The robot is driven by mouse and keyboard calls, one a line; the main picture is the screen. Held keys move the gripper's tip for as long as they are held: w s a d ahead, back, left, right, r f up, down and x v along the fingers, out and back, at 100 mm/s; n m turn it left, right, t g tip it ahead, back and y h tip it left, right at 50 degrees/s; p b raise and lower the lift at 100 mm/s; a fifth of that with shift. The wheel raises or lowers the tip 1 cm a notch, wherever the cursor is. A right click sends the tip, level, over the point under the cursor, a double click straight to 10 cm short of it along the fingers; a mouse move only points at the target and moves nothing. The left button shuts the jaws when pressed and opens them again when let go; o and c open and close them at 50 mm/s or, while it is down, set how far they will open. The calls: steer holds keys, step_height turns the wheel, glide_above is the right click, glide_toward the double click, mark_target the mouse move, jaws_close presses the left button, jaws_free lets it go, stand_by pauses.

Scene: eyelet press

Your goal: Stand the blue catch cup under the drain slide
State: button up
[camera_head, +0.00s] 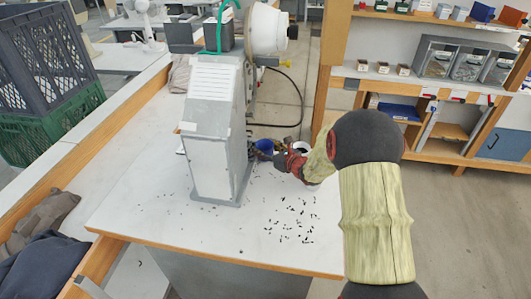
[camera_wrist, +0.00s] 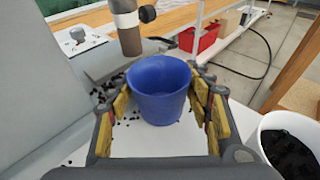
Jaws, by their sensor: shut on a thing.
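The blue catch cup (camera_wrist: 160,88) is upright and looks empty, between the yellow-padded fingers of my gripper (camera_wrist: 162,102). My gripper is shut on it. In the head view the cup (camera_head: 265,146) shows at the right side of the grey press (camera_head: 215,130), just left of my gripper (camera_head: 279,153). In the wrist view, a grey sloping metal piece (camera_wrist: 112,62) behind and left of the cup may be the drain slide. I cannot tell whether the cup's base touches the table.
A white cup (camera_wrist: 292,145) full of black bits stands close to the right of my gripper. Black bits lie scattered on the white table (camera_head: 150,220). The press wall is close on the left. A red bin (camera_wrist: 198,38) lies beyond.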

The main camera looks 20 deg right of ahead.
steer(key=shift+f, duration=0.25)
steer(key=shift+f, duration=0.2)
steer(key=o, duration=1.1)
steer(key=shift+c, duration=0.2)
steer(key=shift+r, duration=0.1)
steer(key=shift+r, duration=0.2)
steer(key=p+v, duration=0.3)
steer(key=v, duration=0.9)
